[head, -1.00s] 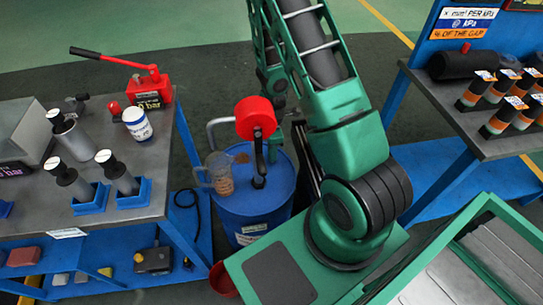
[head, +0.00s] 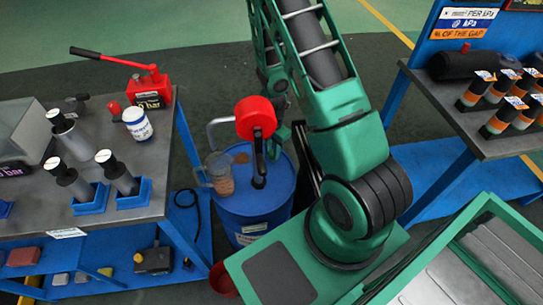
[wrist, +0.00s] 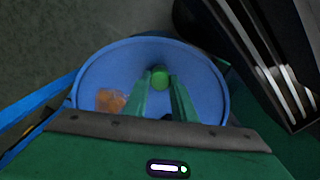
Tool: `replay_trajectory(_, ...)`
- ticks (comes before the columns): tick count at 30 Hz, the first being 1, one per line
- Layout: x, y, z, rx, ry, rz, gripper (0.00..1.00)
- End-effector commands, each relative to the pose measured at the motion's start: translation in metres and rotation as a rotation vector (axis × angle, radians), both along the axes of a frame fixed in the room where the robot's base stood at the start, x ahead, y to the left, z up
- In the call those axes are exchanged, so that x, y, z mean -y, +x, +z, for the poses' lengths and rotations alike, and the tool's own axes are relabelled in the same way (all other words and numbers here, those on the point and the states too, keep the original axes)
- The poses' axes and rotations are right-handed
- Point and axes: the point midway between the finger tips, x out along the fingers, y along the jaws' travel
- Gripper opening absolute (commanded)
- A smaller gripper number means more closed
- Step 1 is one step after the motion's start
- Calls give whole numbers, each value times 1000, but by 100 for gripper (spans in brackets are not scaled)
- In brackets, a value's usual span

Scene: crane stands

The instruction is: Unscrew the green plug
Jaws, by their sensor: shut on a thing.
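The green plug (wrist: 160,77) shows in the wrist view as a small round green piece on the top of the blue drum (wrist: 205,75). My gripper (wrist: 161,84) has its two green fingers closed on either side of the plug. In the head view my gripper (head: 278,138) is at the far side of the drum (head: 262,200), partly hidden behind the red-headed pump. The plug cannot be made out there.
The red-headed pump (head: 256,118) stands up from the drum. A clear jug (head: 220,175) with brownish contents is at the drum's left. Left is a workbench (head: 75,225) with cylinders; right is another bench (head: 450,110).

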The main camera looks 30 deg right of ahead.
Motion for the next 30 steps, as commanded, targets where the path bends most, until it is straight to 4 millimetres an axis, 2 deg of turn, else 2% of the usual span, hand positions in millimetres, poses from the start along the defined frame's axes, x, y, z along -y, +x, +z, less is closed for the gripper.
replay_trajectory(1,-8,-6,-1,-14,14,31,0)
replay_trajectory(14,-7,-6,-1,-14,14,87,0)
replay_trajectory(24,-6,-7,-1,-12,16,436,0)
replay_trajectory(30,-6,-7,-1,-12,16,507,0)
